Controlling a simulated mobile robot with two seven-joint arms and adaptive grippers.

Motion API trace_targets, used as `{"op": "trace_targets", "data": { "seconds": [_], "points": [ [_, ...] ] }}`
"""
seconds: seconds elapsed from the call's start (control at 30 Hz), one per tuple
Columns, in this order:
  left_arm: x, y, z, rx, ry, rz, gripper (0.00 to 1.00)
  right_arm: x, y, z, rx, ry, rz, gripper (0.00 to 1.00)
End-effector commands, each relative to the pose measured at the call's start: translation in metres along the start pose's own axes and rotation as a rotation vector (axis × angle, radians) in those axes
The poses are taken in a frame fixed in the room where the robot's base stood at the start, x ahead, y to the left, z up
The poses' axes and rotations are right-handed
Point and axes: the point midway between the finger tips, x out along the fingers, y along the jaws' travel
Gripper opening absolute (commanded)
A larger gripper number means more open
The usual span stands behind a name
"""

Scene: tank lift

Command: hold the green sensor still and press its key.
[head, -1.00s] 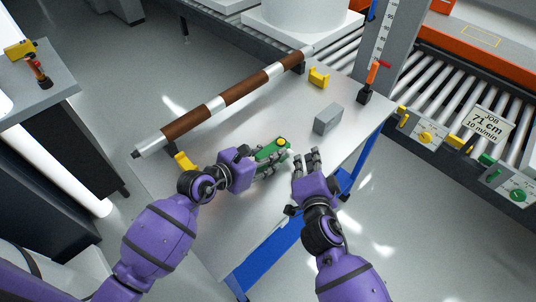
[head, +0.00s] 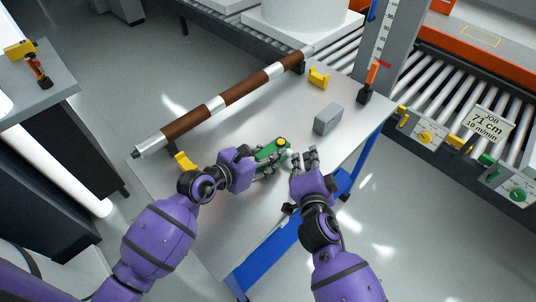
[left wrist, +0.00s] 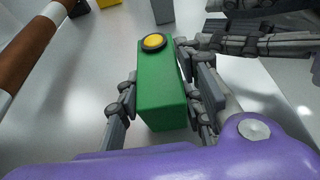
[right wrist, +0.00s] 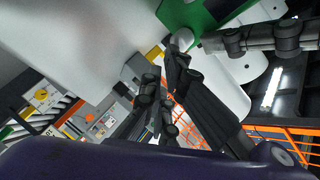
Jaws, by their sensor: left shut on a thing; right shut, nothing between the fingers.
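The green sensor (head: 268,150) is a green block on the table, with a round yellow key in a dark ring (head: 281,142) at its far end. My left gripper (head: 264,163) is shut on the sensor, one finger along each side in the left wrist view (left wrist: 160,100). The yellow key (left wrist: 153,41) is uncovered there. My right gripper (head: 310,155) is shut and empty, just right of the sensor and apart from the key. In the right wrist view the sensor (right wrist: 190,14) shows at the top, beyond the shut fingers (right wrist: 174,62).
A grey box (head: 327,119) stands right of the sensor. A brown and white roller (head: 228,98) lies along the far side, with yellow brackets (head: 318,77) near it. An upright scale post (head: 392,50) and roller conveyor (head: 450,85) stand beyond the table's right edge.

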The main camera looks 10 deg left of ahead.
Motion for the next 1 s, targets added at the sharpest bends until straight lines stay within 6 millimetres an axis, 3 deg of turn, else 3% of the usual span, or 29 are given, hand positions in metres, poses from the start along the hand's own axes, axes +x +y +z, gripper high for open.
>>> {"op": "trace_targets", "data": {
  "seconds": [0.47,1.0],
  "points": [
    [0.0,0.0,0.0,0.0,0.001,-0.001,0.05,0.002,-0.002,0.002,0.002,-0.001,-0.001,0.0],
    [0.0,0.0,0.0,0.0,0.001,-0.001,0.05,-0.012,0.008,-0.008,0.001,0.0,-0.001,0.0]
  ]
}}
